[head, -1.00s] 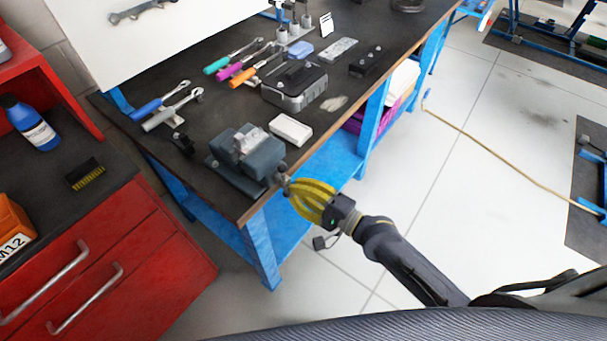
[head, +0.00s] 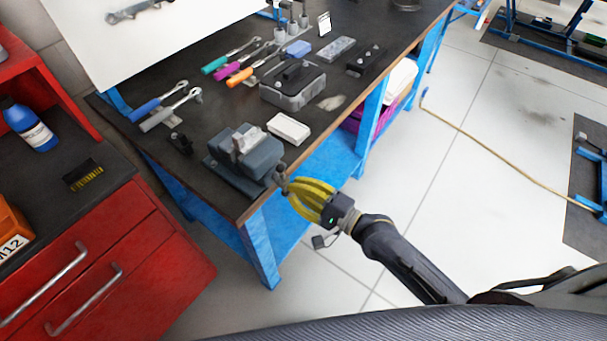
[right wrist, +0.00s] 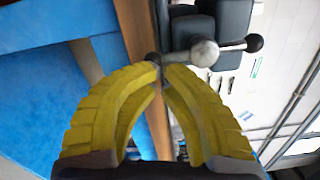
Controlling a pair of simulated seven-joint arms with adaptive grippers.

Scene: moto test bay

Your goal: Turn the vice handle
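The grey vice (head: 245,158) is mounted at the near corner of the workbench. Its handle (head: 280,176) is on the side facing my right arm. In the right wrist view the handle (right wrist: 233,47) is a thin bar through a round metal screw head (right wrist: 204,53), with a dark ball on its right end. My right gripper (head: 289,187), with yellow ribbed fingers, is at the handle. In the right wrist view its fingertips (right wrist: 163,67) close together around the bar's left end, which they partly hide. My left gripper is not in view.
A white box (head: 289,129) and a grey case (head: 292,87) lie on the bench behind the vice. Ratchets and wrenches lie farther left. A red cabinet (head: 120,265) stands at the left.

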